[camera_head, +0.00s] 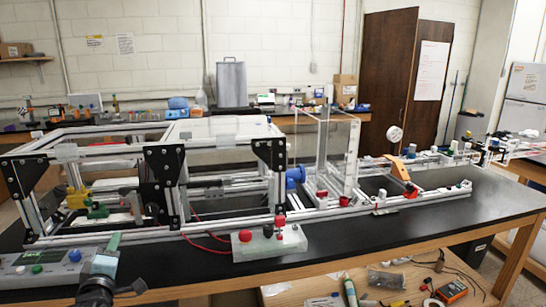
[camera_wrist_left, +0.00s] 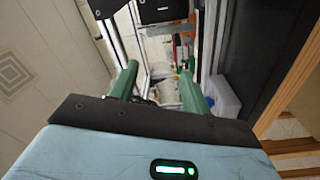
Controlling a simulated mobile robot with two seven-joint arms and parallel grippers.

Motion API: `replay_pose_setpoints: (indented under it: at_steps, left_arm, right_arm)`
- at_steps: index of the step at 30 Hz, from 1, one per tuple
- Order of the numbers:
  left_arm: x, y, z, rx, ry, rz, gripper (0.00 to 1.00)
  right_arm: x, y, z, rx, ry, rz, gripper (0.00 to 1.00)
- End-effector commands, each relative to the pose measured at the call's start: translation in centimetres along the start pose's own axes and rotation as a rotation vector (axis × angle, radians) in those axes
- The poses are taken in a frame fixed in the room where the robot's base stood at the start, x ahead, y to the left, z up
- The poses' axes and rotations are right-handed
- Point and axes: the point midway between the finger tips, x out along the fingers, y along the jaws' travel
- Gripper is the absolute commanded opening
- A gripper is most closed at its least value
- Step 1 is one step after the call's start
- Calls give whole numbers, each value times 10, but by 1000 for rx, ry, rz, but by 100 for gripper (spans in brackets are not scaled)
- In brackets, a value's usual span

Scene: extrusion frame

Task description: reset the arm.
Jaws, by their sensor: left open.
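My left gripper (camera_head: 114,240) is low at the left of the head view, in front of the extrusion frame (camera_head: 90,241). In the left wrist view its two green fingers (camera_wrist_left: 158,84) stand apart with nothing gripped between them. The frame is made of silver aluminium bars with black corner plates and stands on a black bench (camera_head: 390,235). Part of it shows beyond the fingers in the left wrist view. My right gripper is not in view.
A grey control box (camera_head: 40,265) with coloured knobs is close beside the left gripper. A pale block with red knobs (camera_head: 270,243) sits at the bench front, with red wires nearby. A lower wooden surface (camera_head: 400,280) holds tools and a meter. The bench's front right is clear.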

Motion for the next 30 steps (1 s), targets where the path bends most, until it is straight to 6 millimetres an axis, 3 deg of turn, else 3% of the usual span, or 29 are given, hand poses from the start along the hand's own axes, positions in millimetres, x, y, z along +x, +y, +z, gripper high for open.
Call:
replay_pose_setpoints:
  at_steps: [5, 12, 22, 24, 30]
  left_arm:
    - [7, 3, -59, 141, 50, 20, 48]
    - [13, 23, -148, 364, 126, 51, 48]
    - [11, 61, -228, 577, 201, 81, 48]
    - [10, 60, -230, 618, 194, 76, 48]
    - [-4, 8, -178, 784, 77, 23, 48]
  right_arm:
    - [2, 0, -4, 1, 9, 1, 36]
    - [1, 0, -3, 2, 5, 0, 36]
    - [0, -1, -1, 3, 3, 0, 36]
    - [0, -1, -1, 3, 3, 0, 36]
    - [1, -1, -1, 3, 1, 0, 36]
